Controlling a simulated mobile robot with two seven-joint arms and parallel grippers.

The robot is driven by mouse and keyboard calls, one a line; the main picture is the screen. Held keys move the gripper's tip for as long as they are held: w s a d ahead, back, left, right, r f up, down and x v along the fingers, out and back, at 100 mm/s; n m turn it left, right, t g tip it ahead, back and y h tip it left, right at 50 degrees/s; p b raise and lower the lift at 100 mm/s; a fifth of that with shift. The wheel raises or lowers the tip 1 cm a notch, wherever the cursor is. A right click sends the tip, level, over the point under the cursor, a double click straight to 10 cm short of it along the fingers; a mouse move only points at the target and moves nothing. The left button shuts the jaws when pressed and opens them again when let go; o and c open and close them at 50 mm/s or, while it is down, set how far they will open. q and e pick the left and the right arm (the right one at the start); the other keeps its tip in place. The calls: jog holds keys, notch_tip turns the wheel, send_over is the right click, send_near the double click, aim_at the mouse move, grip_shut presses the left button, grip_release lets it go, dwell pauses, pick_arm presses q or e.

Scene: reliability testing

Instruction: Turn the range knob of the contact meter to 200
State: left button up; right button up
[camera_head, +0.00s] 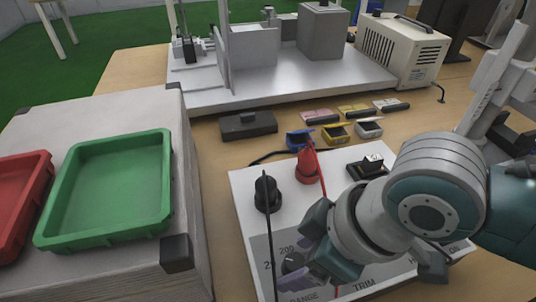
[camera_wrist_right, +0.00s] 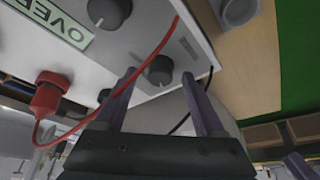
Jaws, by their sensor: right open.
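The contact meter (camera_head: 247,196) is a white panel with a grey lower area on the table. Its dark round range knob (camera_head: 292,262) sits above the printed word RANGE, with 200 printed above it. My right gripper (camera_head: 312,268) reaches down beside this knob, and its arm covers much of the panel's right side. In the right wrist view, the purple fingers of my right gripper (camera_wrist_right: 163,92) are apart and empty. A dark knob (camera_wrist_right: 158,70), apparently the range knob, lies beyond the gap between them. I cannot read its setting. My left gripper is out of view.
A red plug (camera_head: 307,166) and a black plug (camera_head: 267,193) stand on the panel, their cables running across it. Small coloured bins (camera_head: 337,133) are behind. A green tray (camera_head: 110,187) on a pale box is at left. A metal fixture and beige unit (camera_head: 402,48) stand at the back.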

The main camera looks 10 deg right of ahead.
jog(key=shift+c, duration=0.4)
grip_shut()
